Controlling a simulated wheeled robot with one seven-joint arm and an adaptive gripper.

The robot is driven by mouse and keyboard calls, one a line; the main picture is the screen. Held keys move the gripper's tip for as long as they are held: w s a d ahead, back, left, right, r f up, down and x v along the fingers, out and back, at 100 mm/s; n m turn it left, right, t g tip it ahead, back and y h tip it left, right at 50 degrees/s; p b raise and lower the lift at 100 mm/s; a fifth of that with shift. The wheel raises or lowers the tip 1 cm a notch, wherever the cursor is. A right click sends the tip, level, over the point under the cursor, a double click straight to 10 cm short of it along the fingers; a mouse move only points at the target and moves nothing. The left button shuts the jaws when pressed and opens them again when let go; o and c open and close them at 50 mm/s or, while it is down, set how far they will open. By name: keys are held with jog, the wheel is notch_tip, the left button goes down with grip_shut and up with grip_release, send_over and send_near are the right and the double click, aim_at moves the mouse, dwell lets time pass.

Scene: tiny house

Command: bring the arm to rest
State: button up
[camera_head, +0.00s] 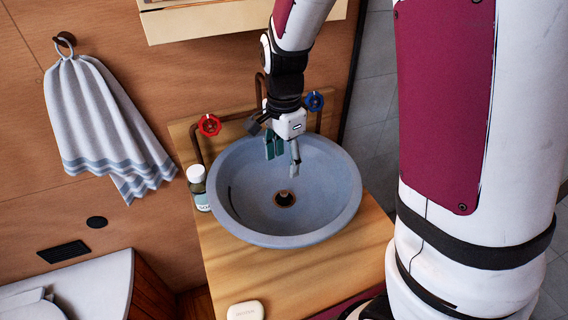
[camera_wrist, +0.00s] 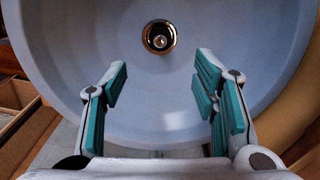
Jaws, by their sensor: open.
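My gripper (camera_head: 284,150) hangs over the back part of a round grey-blue sink basin (camera_head: 338,190), with its fingers pointing down. In the wrist view my gripper (camera_wrist: 160,100) has its two teal-padded fingers spread wide apart with nothing between them. The basin (camera_wrist: 110,40) fills most of the wrist view, and its brass drain (camera_wrist: 159,37) lies beyond the fingertips. The drain also shows in the head view (camera_head: 284,198). I cannot tell how high the fingertips are above the basin floor.
A red tap knob (camera_head: 209,125) and a blue one (camera_head: 314,101) flank my wrist. A bottle (camera_head: 197,187) stands left of the basin on the wooden counter (camera_head: 240,275). A white soap bar (camera_head: 246,310) lies in front. A towel (camera_head: 95,120) hangs left; a shelf (camera_head: 200,20) is above.

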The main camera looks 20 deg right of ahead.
dwell(0.4)
jog(key=s+r+n+t, duration=0.2)
jog(key=s+r+n, duration=0.5)
jog(key=s, duration=0.3)
jog(key=s+r+n+t+p, duration=0.1)
jog(key=s+r+n+t, duration=0.1)
jog(key=s+r+n, duration=0.6)
jog(key=s+r, duration=0.1)
jog(key=s, duration=0.2)
jog(key=shift+d+r+n, duration=0.15)
jog(key=shift+r+n, duration=0.15)
jog(key=shift+r, duration=0.1)
